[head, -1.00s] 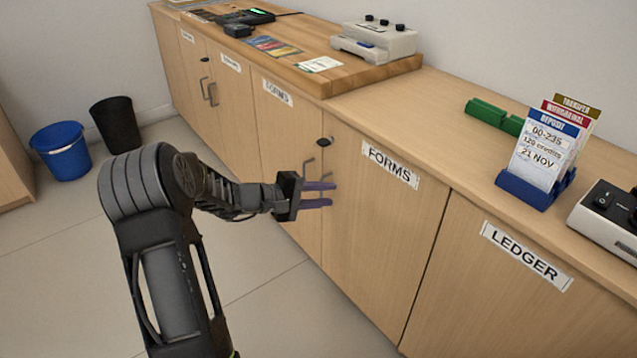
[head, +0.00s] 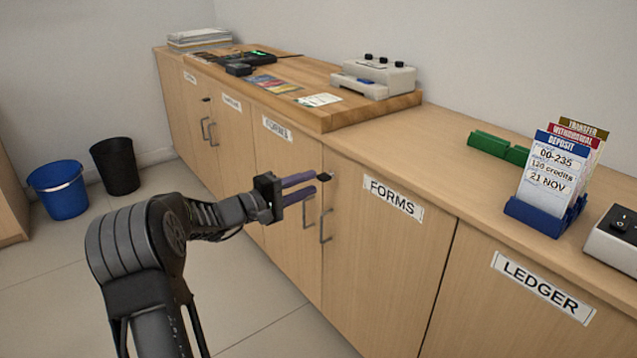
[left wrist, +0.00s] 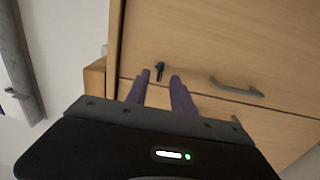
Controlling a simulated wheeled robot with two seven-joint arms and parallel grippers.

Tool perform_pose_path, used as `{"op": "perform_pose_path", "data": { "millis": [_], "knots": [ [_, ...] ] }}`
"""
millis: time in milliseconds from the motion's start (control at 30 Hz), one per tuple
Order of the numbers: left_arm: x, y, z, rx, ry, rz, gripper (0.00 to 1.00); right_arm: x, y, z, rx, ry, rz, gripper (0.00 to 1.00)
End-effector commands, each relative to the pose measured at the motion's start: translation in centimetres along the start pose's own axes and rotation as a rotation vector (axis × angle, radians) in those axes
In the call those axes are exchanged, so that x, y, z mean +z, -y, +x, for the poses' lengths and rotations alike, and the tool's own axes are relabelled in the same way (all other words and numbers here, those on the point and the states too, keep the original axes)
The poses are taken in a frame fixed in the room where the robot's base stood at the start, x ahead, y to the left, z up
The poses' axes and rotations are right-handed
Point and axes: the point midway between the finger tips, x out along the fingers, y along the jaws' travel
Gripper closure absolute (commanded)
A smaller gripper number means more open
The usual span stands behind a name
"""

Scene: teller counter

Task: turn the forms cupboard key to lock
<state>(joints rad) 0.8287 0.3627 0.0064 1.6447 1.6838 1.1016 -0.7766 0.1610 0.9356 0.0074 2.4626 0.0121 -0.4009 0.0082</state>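The forms cupboard (head: 375,240) has a wooden door with a FORMS label. Its small dark key (head: 324,177) sticks out near the door's top left corner; the key also shows in the left wrist view (left wrist: 160,70). My left gripper (head: 322,183) is open, its two purple fingers pointing at the door near the key. In the left wrist view the fingertips (left wrist: 160,77) stand on either side of the key's line of sight, apart from each other. I cannot tell whether they touch it. My right gripper is not in view.
Grey door handles (head: 326,226) hang just below the key. Blue (head: 58,190) and black (head: 115,167) bins stand on the floor at left.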

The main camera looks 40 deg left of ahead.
Motion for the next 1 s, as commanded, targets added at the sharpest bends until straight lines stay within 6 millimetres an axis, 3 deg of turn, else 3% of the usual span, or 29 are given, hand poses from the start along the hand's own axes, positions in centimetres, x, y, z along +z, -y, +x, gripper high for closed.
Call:
{"op": "perform_pose_path", "data": {
  "millis": [233, 600, 933, 1000],
  "knots": [
    [0.0, 0.1, 3.4, 0.0, 0.001, 0.001, 0.71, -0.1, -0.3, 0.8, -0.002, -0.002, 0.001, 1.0],
    [0.0, 0.0, 4.0, -0.001, 0.0, 0.0, 0.72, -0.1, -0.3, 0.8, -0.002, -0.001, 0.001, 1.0],
    [0.0, 0.0, 4.0, -0.001, 0.0, 0.0, 0.99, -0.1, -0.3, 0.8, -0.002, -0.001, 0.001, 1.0],
    [0.0, 0.0, 4.0, -0.001, 0.0, 0.0, 1.0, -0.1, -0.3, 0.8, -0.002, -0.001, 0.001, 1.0]
  ]
}}
